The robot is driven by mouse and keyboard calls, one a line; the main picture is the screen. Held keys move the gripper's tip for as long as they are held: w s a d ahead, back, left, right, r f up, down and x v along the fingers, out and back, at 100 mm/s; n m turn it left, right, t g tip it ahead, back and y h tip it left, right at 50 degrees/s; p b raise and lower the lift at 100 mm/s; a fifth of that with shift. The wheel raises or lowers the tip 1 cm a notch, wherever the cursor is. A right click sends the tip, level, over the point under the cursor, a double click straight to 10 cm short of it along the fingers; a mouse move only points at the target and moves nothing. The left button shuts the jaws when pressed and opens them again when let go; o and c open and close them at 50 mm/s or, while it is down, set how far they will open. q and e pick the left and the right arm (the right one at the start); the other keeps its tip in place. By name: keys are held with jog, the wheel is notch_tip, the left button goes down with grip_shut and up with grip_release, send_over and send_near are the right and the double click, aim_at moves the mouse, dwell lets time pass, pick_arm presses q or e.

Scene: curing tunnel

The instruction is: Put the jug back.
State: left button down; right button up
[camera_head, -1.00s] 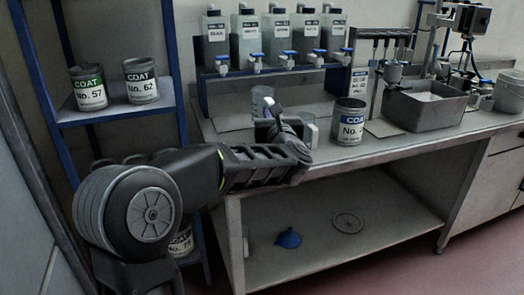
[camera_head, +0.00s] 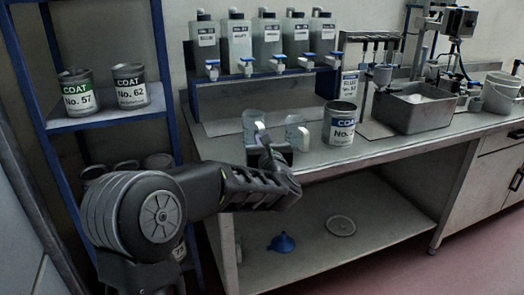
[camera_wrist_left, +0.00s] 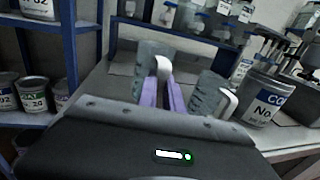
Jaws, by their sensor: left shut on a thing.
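A clear measuring jug (camera_head: 253,122) with a white handle is at the left part of the bench, below the row of taps; it shows in the left wrist view (camera_wrist_left: 150,62) too. My left gripper (camera_head: 262,145) is in front of it, its purple fingers (camera_wrist_left: 163,95) shut on the white handle. The jug looks upright; its base is hidden, so I cannot tell whether it touches the bench. A second clear jug (camera_head: 295,130) with a white handle stands just right of it, also in the left wrist view (camera_wrist_left: 208,95). My right gripper is out of view.
A COAT can (camera_head: 340,124) stands right of the jugs on the bench (camera_head: 330,165). Several bottles with taps (camera_head: 265,42) sit on a blue rack behind. A grey basin (camera_head: 420,112) is further right. A blue rack with cans (camera_head: 131,88) stands left. A blue funnel (camera_head: 282,243) lies below.

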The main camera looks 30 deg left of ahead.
pick_arm(q)
jog(key=shift+f, duration=1.95)
jog(key=c, duration=1.5)
grip_release()
jog(key=b+v, duration=0.1)
jog(key=v, duration=1.1)
